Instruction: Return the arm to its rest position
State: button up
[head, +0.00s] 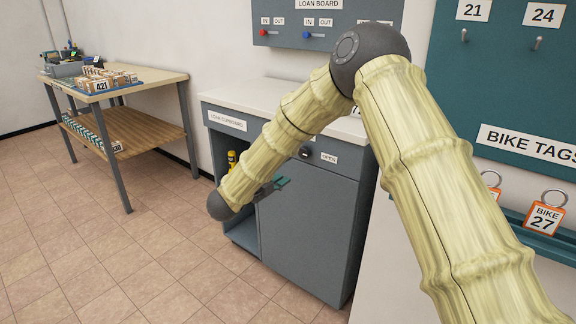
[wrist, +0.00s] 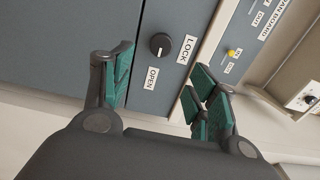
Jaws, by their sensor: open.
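My arm (head: 420,150) rises from the lower right of the head view, bends at a dark elbow joint and reaches down left in front of the grey loan cupboard (head: 310,230). My gripper (head: 274,187) is mostly hidden behind the forearm there, with a teal finger pad showing near the cupboard front. In the wrist view my gripper (wrist: 160,75) is open, its teal-padded fingers wide apart with nothing between them. A dark round knob (wrist: 160,44), labelled OPEN and LOCK, shows beyond the gap on the cupboard front, apart from the fingers.
The cupboard's left compartment is open, with a yellow object (head: 232,160) inside. A table (head: 150,85) with boxes stands at the left. The loan board (head: 325,25) hangs above the cupboard. The bike tag board (head: 510,110) is at the right. Floor at the lower left is clear.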

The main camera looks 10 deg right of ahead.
jog(key=shift+s+a, duration=0.3)
jog(key=shift+a, duration=0.05)
jog(key=s+f+n+y, duration=0.3)
jog(key=f+n, duration=0.2)
jog(key=f, duration=0.4)
jog(key=s+f+n+t+y, duration=0.1)
jog(key=s+f+n+y, duration=0.25)
jog(key=f, duration=0.45)
jog(key=s+f+n+y, duration=0.25)
jog(key=f+n, duration=0.25)
jog(key=f, duration=0.4)
jog(key=s+d+f+n+g+y, duration=0.1)
jog(key=s+f+n+g+y, duration=0.3)
jog(key=s+f, duration=0.65)
jog(key=s+d+f+n+g, duration=0.1)
jog(key=s+f+n+g, duration=0.25)
jog(key=s, duration=0.85)
jog(key=s+d+f+n+g+y, duration=0.15)
jog(key=s+n, duration=0.25)
jog(key=s, duration=0.8)
jog(key=s+d+f+n+g, duration=0.2)
jog(key=s+f+n+g, duration=0.15)
jog(key=s, duration=0.85)
notch_tip(320, 180, up, 20)
jog(key=p, duration=2)
jog(key=shift+r+p, duration=0.25)
jog(key=shift+p, duration=0.15)
jog(key=shift+w+a+t, duration=0.1)
jog(key=shift+t, duration=0.15)
